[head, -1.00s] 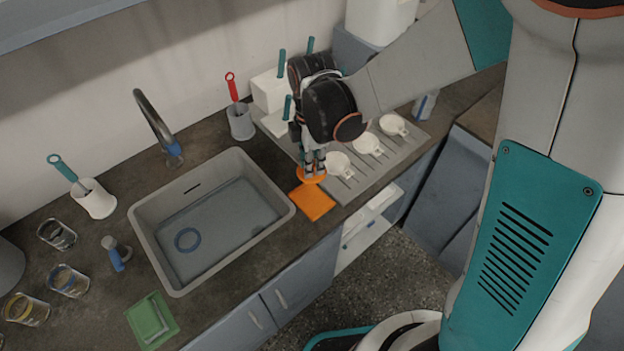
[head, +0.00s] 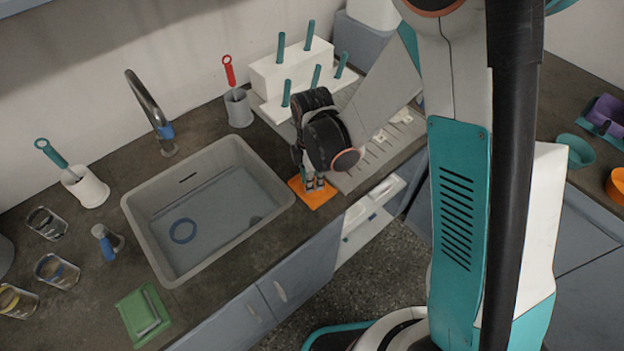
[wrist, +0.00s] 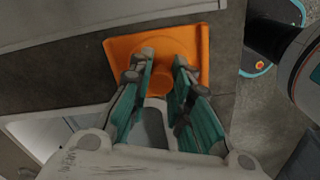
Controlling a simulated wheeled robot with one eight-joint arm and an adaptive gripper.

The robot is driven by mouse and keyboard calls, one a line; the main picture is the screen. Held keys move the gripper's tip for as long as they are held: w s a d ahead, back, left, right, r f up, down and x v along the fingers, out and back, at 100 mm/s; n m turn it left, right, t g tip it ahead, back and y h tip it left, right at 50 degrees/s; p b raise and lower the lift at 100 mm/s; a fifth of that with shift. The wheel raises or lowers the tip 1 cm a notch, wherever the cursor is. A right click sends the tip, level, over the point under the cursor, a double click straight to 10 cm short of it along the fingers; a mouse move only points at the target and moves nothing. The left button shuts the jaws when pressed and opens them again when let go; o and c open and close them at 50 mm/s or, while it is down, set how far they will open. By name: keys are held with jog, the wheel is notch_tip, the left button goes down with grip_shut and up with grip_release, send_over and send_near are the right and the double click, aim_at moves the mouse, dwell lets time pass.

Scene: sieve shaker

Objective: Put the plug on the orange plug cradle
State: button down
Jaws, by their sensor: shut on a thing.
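The orange plug cradle (head: 323,200) is a flat square tray with a raised rim, on the counter right of the sink. In the wrist view it (wrist: 125,50) lies beyond and below my fingertips. My gripper (head: 315,184) is over the cradle, its fingers pointing down; it also shows in the wrist view (wrist: 164,62). The plug blends with the cradle's colour and is partly hidden by the fingers. I cannot tell whether it touches the cradle.
The sink (head: 137,205) lies just left of the cradle, with a blue ring (head: 183,231) in it. A white block with teal handles (head: 290,75) stands behind. The counter's front edge is close to the cradle.

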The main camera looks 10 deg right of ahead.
jog(key=shift+f, duration=0.15)
jog(key=c, duration=1.5)
grip_release()
notch_tip(320, 180, up, 12)
jog(key=p, duration=0.4)
jog(key=shift+r, duration=0.2)
